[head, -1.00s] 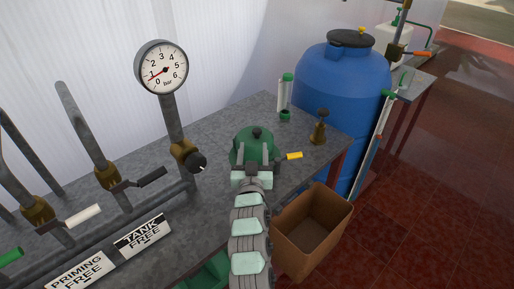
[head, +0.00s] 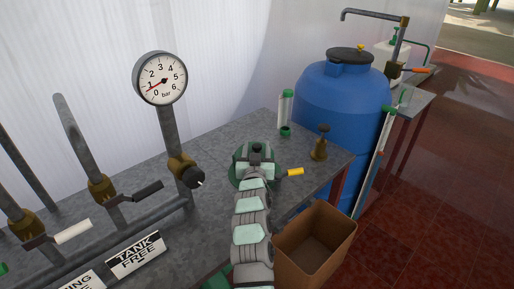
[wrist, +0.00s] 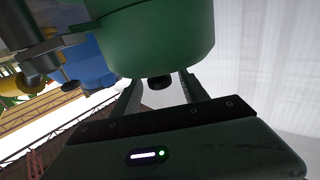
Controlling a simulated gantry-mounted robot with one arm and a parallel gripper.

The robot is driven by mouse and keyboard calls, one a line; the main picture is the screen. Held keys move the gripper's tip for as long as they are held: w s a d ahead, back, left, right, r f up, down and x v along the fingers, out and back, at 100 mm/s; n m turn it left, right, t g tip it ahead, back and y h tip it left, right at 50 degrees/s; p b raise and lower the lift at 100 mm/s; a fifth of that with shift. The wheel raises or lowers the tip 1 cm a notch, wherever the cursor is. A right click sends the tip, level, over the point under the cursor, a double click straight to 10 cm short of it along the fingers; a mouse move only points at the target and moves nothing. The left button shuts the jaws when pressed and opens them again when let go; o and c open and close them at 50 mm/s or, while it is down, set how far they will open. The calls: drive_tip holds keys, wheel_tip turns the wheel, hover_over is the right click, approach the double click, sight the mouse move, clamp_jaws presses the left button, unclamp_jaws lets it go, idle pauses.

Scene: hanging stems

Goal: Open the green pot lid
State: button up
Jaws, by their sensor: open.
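The green pot (head: 238,172) stands on the grey bench, with a yellow-handled valve (head: 295,172) at its right side. A dark knob (head: 256,147) shows on top of its green lid (head: 240,154). In the wrist view the green body (wrist: 160,40) fills the top centre and appears upside down, with the dark knob (wrist: 160,83) below it. My gripper (head: 256,158) is at the lid, largely covering the pot in the head view. In the wrist view its open fingers (wrist: 161,93) lie to either side of the knob. Contact with it cannot be told.
A pressure gauge (head: 160,79) and upright pipes with valves stand to the left. A brass valve (head: 320,145) and a clear green-capped tube (head: 286,107) stand behind the pot. A brown bin (head: 313,246) stands right of my arm, and a blue tank (head: 343,105) behind the bench.

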drive_tip(key=shift+w+r, duration=0.15)
drive_tip(key=shift+w, duration=0.3)
drive_tip(key=shift+c, duration=0.2)
clamp_jaws()
idle(1.1)
